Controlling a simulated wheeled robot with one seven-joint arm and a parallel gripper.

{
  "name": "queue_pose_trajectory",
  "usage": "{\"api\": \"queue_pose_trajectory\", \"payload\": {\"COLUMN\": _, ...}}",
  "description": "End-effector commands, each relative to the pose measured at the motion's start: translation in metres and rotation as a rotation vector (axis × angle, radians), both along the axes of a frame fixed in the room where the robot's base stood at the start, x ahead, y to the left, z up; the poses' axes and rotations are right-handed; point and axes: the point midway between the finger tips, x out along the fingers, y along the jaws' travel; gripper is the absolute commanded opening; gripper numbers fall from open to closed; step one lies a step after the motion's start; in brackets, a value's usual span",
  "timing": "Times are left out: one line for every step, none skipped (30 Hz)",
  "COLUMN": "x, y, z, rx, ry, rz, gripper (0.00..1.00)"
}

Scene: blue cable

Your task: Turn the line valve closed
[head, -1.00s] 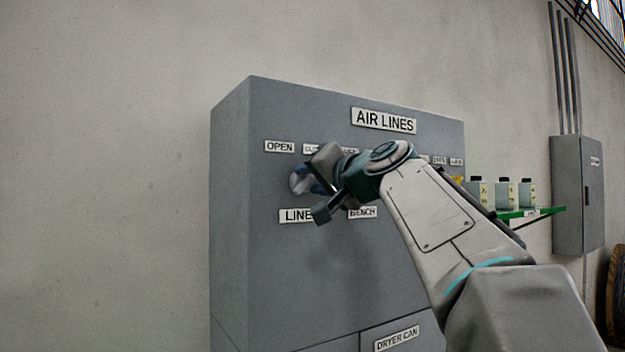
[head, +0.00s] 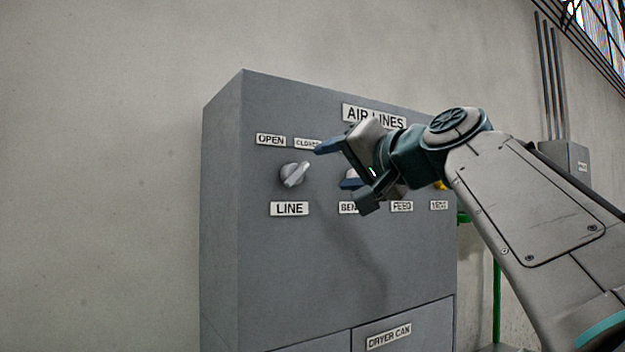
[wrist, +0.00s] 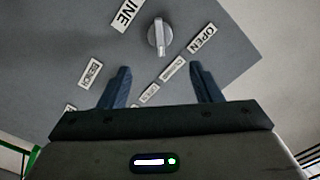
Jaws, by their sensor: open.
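The line valve (head: 294,174) is a silver-grey knob with a raised grip, on the grey cabinet above the LINE label (head: 290,209). Its grip slants, with the upper end toward the upper right, on the side of the CLOSED label (head: 308,143) rather than the OPEN label (head: 271,140). My gripper (head: 337,164) is open and empty, right of the knob in the head view and apart from it. In the wrist view the knob (wrist: 158,38) stands beyond the gap between the blue fingers (wrist: 160,68), its grip's lower end toward the CLOSED label.
The grey AIR LINES cabinet (head: 270,260) carries a row of further labels, BENCH, FEED (head: 402,206) and VENT. My gripper covers part of that row. A yellow part (head: 440,185) shows at the right. The wall left of the cabinet is bare.

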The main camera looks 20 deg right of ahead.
Motion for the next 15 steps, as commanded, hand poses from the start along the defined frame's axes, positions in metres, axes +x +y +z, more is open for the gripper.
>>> {"api": "queue_pose_trajectory", "payload": {"x": -0.009, "y": -0.002, "z": -0.002, "rx": -0.001, "ry": -0.002, "rz": 0.0, "gripper": 0.58}}
{"api": "queue_pose_trajectory", "payload": {"x": -0.013, "y": -0.004, "z": -0.001, "rx": -0.001, "ry": -0.001, "rz": 0.001, "gripper": 0.58}}
{"api": "queue_pose_trajectory", "payload": {"x": -0.017, "y": -0.005, "z": -0.001, "rx": -0.001, "ry": -0.002, "rz": 0.0, "gripper": 0.58}}
{"api": "queue_pose_trajectory", "payload": {"x": -0.02, "y": -0.006, "z": -0.001, "rx": -0.001, "ry": -0.002, "rz": 0.0, "gripper": 0.58}}
{"api": "queue_pose_trajectory", "payload": {"x": -0.023, "y": -0.007, "z": -0.001, "rx": -0.001, "ry": -0.002, "rz": 0.0, "gripper": 0.58}}
{"api": "queue_pose_trajectory", "payload": {"x": -0.025, "y": -0.008, "z": -0.001, "rx": 0.0, "ry": -0.001, "rz": 0.001, "gripper": 0.58}}
{"api": "queue_pose_trajectory", "payload": {"x": -0.027, "y": -0.008, "z": 0.0, "rx": 0.0, "ry": 0.0, "rz": 0.001, "gripper": 0.58}}
{"api": "queue_pose_trajectory", "payload": {"x": -0.028, "y": -0.009, "z": 0.0, "rx": 0.0, "ry": 0.0, "rz": 0.001, "gripper": 0.58}}
{"api": "queue_pose_trajectory", "payload": {"x": -0.029, "y": -0.009, "z": 0.0, "rx": 0.0, "ry": 0.0, "rz": 0.001, "gripper": 0.58}}
{"api": "queue_pose_trajectory", "payload": {"x": -0.029, "y": -0.009, "z": 0.0, "rx": 0.0, "ry": 0.001, "rz": 0.001, "gripper": 0.58}}
{"api": "queue_pose_trajectory", "payload": {"x": -0.029, "y": -0.009, "z": 0.0, "rx": 0.0, "ry": 0.001, "rz": 0.001, "gripper": 0.58}}
{"api": "queue_pose_trajectory", "payload": {"x": -0.029, "y": -0.009, "z": 0.0, "rx": 0.0, "ry": 0.001, "rz": 0.001, "gripper": 0.58}}
{"api": "queue_pose_trajectory", "payload": {"x": -0.029, "y": -0.009, "z": 0.0, "rx": 0.0, "ry": 0.001, "rz": 0.001, "gripper": 0.58}}
{"api": "queue_pose_trajectory", "payload": {"x": -0.029, "y": -0.009, "z": 0.0, "rx": 0.0, "ry": 0.001, "rz": 0.001, "gripper": 0.58}}
{"api": "queue_pose_trajectory", "payload": {"x": -0.029, "y": -0.009, "z": 0.0, "rx": 0.0, "ry": 0.001, "rz": 0.001, "gripper": 0.58}}
